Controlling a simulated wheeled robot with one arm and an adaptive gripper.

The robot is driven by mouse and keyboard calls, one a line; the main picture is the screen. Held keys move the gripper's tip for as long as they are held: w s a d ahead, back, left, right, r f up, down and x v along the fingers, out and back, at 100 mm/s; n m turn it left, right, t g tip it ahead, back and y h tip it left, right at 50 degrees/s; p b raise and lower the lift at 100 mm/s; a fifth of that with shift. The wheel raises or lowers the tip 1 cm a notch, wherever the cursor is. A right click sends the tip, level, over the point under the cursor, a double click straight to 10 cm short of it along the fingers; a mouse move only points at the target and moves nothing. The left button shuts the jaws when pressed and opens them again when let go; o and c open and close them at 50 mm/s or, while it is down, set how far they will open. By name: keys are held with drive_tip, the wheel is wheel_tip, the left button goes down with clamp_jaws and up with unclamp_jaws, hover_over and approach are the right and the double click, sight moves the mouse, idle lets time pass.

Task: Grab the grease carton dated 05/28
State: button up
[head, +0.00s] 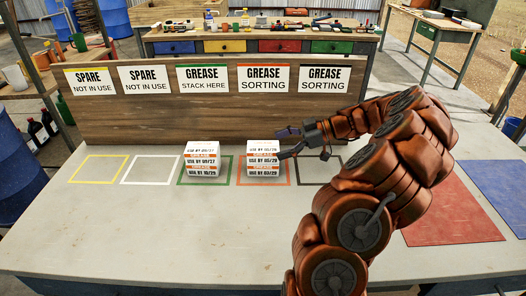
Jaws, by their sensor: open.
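A stack of white grease cartons with orange bands (263,160) stands in the orange-outlined square, under an orange-striped GREASE SORTING sign. Its front carries several "USE BY" lines; one seems to read 05/28, but the print is too small to be sure which carton bears it. A similar stack (202,161) stands in the green-outlined square, under GREASE STACK HERE; its top date seems to end in 27. My gripper (282,145) is open, pointing left at the upper right edge of the orange-square stack. I cannot tell whether it touches the stack.
The yellow (98,169), white (150,170) and dark brown (318,171) outlined squares look empty. A wooden sign board (160,112) stands behind the squares. Red (450,217) and blue (498,185) mats lie at right. The table's front (150,235) is clear.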

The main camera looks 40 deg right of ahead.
sight(265, 151)
drive_tip(key=shift+p+x, duration=0.85)
drive_tip(key=shift+x, duration=1.7)
drive_tip(key=shift+s+f, duration=0.15)
drive_tip(key=shift+f, duration=0.05)
drive_tip(key=c, duration=1.3)
